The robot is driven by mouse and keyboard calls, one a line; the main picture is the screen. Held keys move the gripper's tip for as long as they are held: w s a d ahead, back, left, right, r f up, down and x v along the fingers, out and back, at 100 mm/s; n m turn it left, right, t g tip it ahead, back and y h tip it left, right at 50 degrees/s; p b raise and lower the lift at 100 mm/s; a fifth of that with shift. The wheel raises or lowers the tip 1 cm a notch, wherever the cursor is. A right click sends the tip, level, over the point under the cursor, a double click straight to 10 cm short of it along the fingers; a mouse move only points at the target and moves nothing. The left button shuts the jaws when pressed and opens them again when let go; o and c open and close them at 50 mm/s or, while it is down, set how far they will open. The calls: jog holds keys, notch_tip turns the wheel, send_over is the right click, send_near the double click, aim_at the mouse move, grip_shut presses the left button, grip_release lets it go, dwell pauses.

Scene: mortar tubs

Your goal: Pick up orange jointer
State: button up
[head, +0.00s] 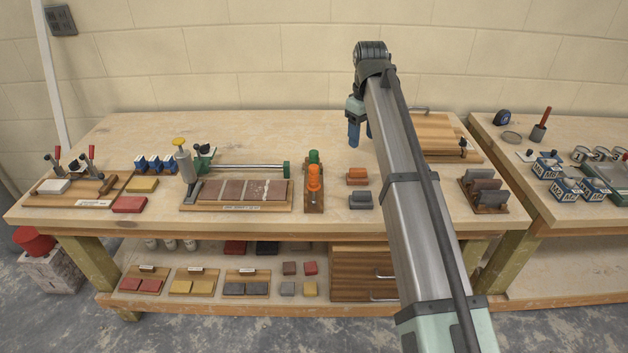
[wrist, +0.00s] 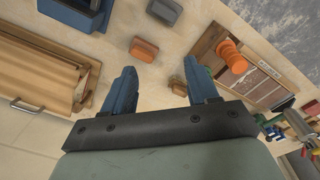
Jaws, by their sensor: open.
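The orange jointer, which I take to be the small orange block-like piece (head: 357,176), lies on the bench right of centre, just behind a similar dark grey piece (head: 361,201). In the wrist view the orange piece (wrist: 144,49) is beyond my fingertips, slightly left of the middle of the gap, with the grey piece (wrist: 165,11) farther off. My gripper (head: 361,137) hangs over the bench, behind the orange piece in the head view. Its blue fingers (wrist: 160,68) are apart with nothing between them. Its exact height is hard to tell.
An orange-capped upright tool (head: 315,180) on a wooden stand is left of the orange piece. A rack of grey pieces (head: 483,194) and a wooden box (head: 440,133) are to the right. A brick panel (head: 237,194) lies farther left.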

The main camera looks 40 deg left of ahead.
notch_tip(320, 180, up, 3)
jog(key=n, duration=0.1)
send_over(314, 167)
jog(key=shift+g, duration=0.3)
notch_tip(314, 167, down, 14)
jog(key=shift+a+r, duration=0.1)
jog(key=shift+r, duration=0.15)
jog(key=shift+c, duration=0.3)
grip_shut()
